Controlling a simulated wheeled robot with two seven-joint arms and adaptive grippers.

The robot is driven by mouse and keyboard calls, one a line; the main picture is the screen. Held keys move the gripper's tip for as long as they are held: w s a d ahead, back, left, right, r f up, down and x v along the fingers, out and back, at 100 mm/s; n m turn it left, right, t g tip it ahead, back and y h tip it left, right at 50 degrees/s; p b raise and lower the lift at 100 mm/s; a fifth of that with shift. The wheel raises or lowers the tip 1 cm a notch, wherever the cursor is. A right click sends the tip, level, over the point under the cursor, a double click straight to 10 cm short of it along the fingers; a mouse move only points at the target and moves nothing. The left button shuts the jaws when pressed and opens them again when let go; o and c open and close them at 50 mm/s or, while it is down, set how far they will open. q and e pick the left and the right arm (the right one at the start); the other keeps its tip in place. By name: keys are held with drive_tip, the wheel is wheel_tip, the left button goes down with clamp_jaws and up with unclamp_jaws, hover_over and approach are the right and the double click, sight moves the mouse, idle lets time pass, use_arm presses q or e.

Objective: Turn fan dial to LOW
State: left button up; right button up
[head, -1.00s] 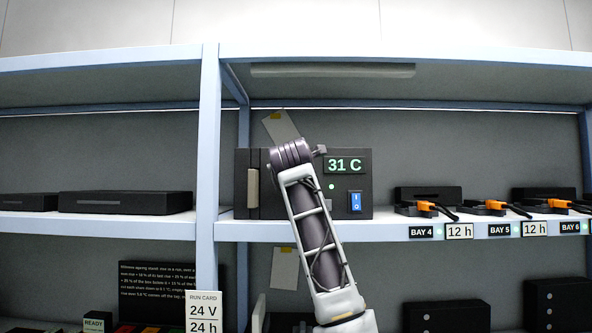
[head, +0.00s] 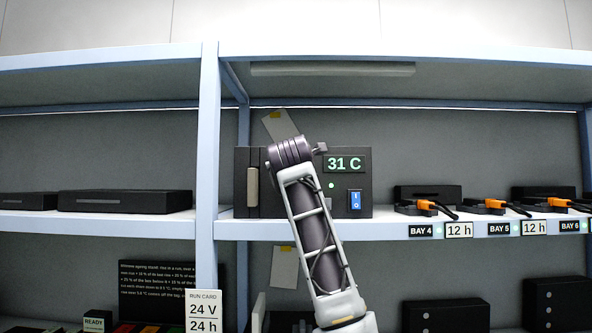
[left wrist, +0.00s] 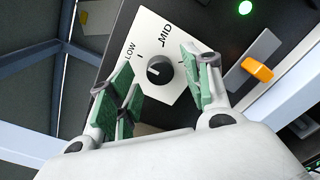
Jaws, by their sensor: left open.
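The fan dial (left wrist: 159,70) is a round black knob on a white plate (left wrist: 170,18) in the left wrist view. The plate reads LOW at the knob's left and MID above it. A small pale mark shows on the knob's left side; I cannot tell its exact setting. My left gripper (left wrist: 157,74) is open, with green-padded fingers on both sides of the knob. A gap shows between the pads and the knob. In the head view my arm hides the dial and most of that gripper. My right gripper is in neither view.
The black control box (head: 364,180) stands on the middle shelf, with a 31 C display (head: 344,164), a green light and a blue rocker switch (head: 356,200). A blue-white shelf post (head: 208,150) is at its left; bays with orange connectors (head: 426,207) are at its right.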

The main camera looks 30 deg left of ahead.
use_arm(q)
drive_tip(key=v, duration=1)
drive_tip(key=shift+s+d, duration=0.2)
drive_tip(key=shift+f, duration=0.1)
